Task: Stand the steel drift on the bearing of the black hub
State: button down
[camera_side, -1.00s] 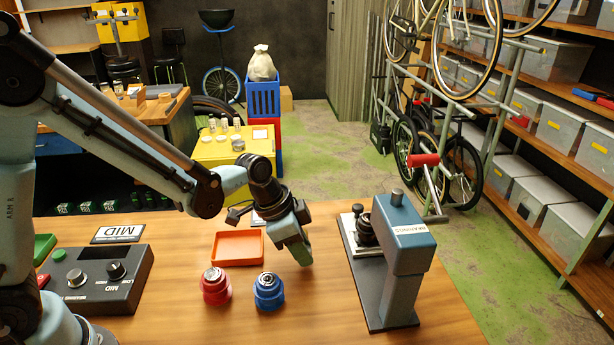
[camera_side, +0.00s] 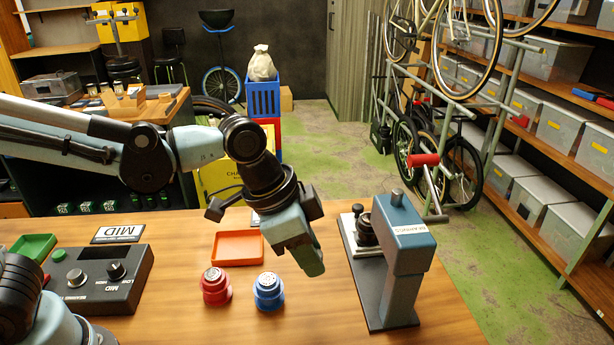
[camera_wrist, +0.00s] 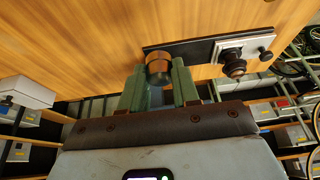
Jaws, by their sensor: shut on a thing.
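My gripper (camera_side: 314,270) is above the wooden table, right of the blue hub and left of the blue press. In the wrist view my gripper (camera_wrist: 160,82) is shut on a short round metal piece, which looks like the steel drift (camera_wrist: 158,66); its rounded end shows between the green fingers. In the side view the fingers hide it. The black hub (camera_side: 365,233) sits on a pale plate at the back of the press base, apart from my gripper. It also shows in the wrist view (camera_wrist: 233,68), right of the fingers. Its bearing is too small to make out.
The blue press (camera_side: 404,240) stands close to my gripper's right, its head near the black hub. A red hub (camera_side: 215,288) and a blue hub (camera_side: 268,292) stand in front of an orange tray (camera_side: 237,247). A control box (camera_side: 98,280) is at left. The front table middle is clear.

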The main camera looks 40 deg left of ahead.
notch_tip(320, 180, up, 12)
send_over(366, 217)
notch_tip(366, 217, down, 5)
notch_tip(366, 217, down, 10)
jog(key=shift+f, duration=0.25)
dwell(0.7)
jog(key=shift+f, duration=0.2)
jog(key=c, duration=0.8)
grip_release()
jog(key=shift+r, duration=0.15)
